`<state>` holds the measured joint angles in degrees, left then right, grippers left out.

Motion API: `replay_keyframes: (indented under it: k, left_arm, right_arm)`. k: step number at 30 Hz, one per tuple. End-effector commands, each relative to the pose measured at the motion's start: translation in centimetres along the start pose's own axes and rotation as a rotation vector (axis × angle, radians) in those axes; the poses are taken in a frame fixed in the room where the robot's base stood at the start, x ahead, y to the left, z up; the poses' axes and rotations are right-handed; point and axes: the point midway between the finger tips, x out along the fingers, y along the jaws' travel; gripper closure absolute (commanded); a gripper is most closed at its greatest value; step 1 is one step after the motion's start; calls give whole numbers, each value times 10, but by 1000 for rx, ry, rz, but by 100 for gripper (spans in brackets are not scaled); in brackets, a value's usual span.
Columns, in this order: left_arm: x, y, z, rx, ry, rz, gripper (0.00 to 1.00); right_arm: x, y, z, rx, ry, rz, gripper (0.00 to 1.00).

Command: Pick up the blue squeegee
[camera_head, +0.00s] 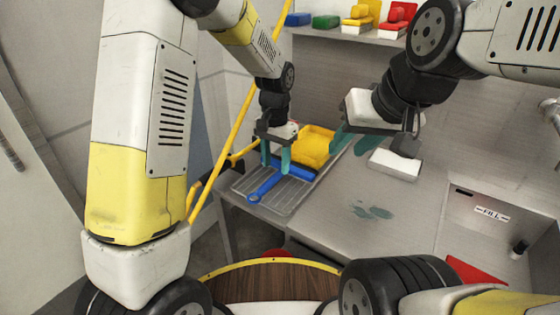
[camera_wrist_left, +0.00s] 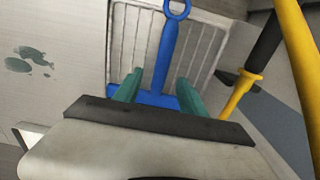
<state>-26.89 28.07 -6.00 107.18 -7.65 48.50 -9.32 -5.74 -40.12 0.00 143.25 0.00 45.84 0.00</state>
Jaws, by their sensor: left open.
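The blue squeegee (camera_head: 262,189) lies on the ribbed grey drainboard (camera_head: 305,205), its ringed handle pointing toward me. In the left wrist view, its handle (camera_wrist_left: 166,50) runs up from the wide blue head, which is partly hidden by my gripper. My left gripper (camera_head: 275,160) is open just above the squeegee. Its teal fingers (camera_wrist_left: 158,90) stand on either side of the handle near the head; I cannot tell whether they touch it. My right gripper (camera_head: 354,141) is over the counter to the right, its teal fingers apart with nothing visible between them.
A yellow tub (camera_head: 313,146) stands behind the squeegee. A yellow pole (camera_head: 235,130) slants past on the left. A white block (camera_head: 396,163) is below my right gripper. A shelf (camera_head: 335,37) holds coloured items.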

Motion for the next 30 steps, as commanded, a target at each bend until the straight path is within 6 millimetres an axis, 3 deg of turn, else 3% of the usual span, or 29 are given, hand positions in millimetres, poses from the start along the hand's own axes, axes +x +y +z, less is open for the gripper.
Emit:
replay_keyframes:
  k: [7, 17, 24, 30]
  left_arm:
    - [37, -2, 1, -1, -4, 0, 52]
    - [45, -2, 0, -1, -1, 0, 52]
    - [44, -2, 0, -1, 0, 0, 99]
    - [44, -2, 0, -1, 0, 0, 100]
  right_arm:
    - [0, 0, 0, 0, 0, 0, 64]
    - [0, 0, 0, 0, 0, 0, 64]
    - [0, 0, 0, 0, 0, 0, 64]
    - [0, 0, 0, 0, 0, 0, 64]
